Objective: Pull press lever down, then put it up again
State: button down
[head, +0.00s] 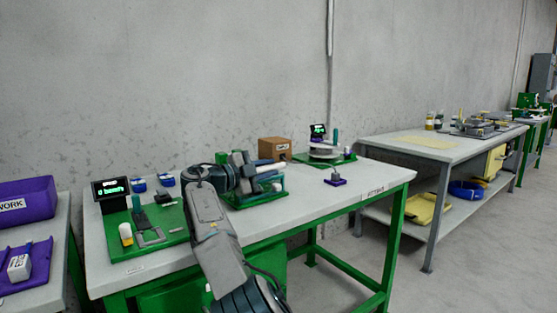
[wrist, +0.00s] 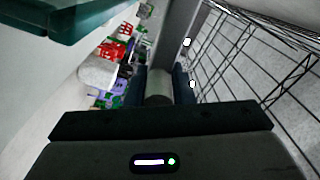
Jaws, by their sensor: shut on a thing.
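The press (head: 268,176) stands on a green board on the middle table, with my arm partly in front of it. In the wrist view my gripper (wrist: 160,85) has its dark fingers on both sides of a grey cylindrical grip, which I take to be the press lever (wrist: 158,88). The gripper is shut on it. A grey bar runs up from there in the wrist view. In the head view the fingertips and the grip are hard to make out behind my arm, and I cannot tell the lever's exact angle.
A green board (head: 130,246) with a small display (head: 110,189) and loose parts lies left of my arm. A brown box (head: 274,149) stands behind the press. A small purple-based item (head: 335,181) sits on the right. The table's front right surface is mostly clear.

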jog(key=shift+w+a+f, duration=0.1)
jog(key=shift+a+f, duration=0.15)
jog(key=shift+f, duration=0.65)
jog(key=c, duration=1.3)
grip_release()
jog(key=shift+w+a+f, duration=0.1)
jog(key=shift+f, duration=0.05)
jog(key=shift+a, duration=0.15)
jog(key=shift+d, duration=0.3)
jog(key=p+v, duration=0.1)
jog(key=v, duration=1.1)
